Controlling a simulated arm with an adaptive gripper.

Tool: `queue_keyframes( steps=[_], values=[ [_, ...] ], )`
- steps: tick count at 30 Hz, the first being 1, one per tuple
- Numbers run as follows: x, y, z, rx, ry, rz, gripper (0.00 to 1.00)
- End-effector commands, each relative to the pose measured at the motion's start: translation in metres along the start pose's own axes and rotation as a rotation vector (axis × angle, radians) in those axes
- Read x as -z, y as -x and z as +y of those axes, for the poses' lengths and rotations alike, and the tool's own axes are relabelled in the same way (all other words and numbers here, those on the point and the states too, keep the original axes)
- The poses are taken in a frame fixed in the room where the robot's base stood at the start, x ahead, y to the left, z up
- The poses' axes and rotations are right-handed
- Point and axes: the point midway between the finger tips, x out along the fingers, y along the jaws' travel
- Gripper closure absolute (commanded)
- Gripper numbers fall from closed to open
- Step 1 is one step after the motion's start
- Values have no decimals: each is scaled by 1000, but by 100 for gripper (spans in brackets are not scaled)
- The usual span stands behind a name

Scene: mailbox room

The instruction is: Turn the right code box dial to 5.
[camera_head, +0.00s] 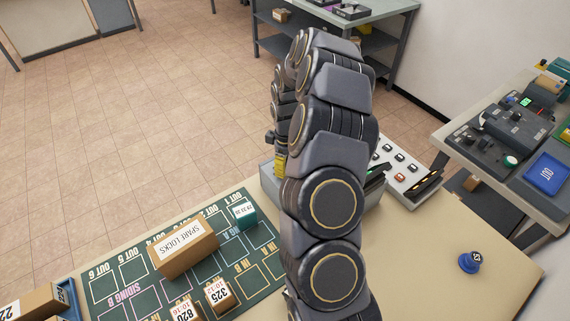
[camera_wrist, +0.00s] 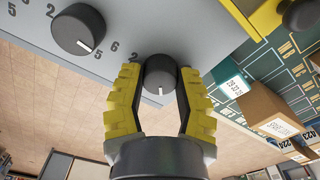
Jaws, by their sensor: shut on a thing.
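In the wrist view, my gripper (camera_wrist: 160,76) has its two yellow ridged fingers on either side of a round black dial (camera_wrist: 159,72) on a grey box face (camera_wrist: 190,22). The dial's white mark points toward the gripper's palm, at the bottom of the picture. Digits, among them a 6 and a 2, show to its left; the fingers hide others. A second black dial (camera_wrist: 78,30) with a white mark sits to the left, apart from my fingers. In the head view, my arm hides most of the grey box (camera_head: 268,183) and the dials.
A black knob (camera_wrist: 302,13) on a yellow part sits at the upper right of the wrist view. A green board (camera_head: 130,265) carries a spare locks box (camera_head: 183,248) and smaller boxes. A button panel (camera_head: 405,172) stands right of my arm. A blue stamp (camera_head: 469,263) lies on the table.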

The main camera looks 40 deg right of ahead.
Motion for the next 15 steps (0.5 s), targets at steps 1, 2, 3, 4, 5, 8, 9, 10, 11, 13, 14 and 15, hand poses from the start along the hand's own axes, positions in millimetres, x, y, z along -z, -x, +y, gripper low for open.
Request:
queue_keyframes(
  steps=[1,2,3,4,5,8,9,10,11,13,14,15],
  values=[
    [-1,-2,0,2,0,-3,100],
    [-1,-2,0,2,0,-3,100],
    [-1,-2,0,2,0,-3,100],
    [-1,-2,0,2,0,-3,100],
    [-1,-2,0,2,0,-3,100],
    [-1,-2,0,2,0,-3,55],
    [-1,-2,0,2,-1,-3,38],
    [-1,-2,0,2,-1,-3,36],
    [-1,-1,0,2,-1,-2,36],
    [-1,-1,0,1,-1,-2,36],
    [-1,-1,0,1,-1,-2,36],
    [0,-1,0,1,-1,-2,36]
  ],
)
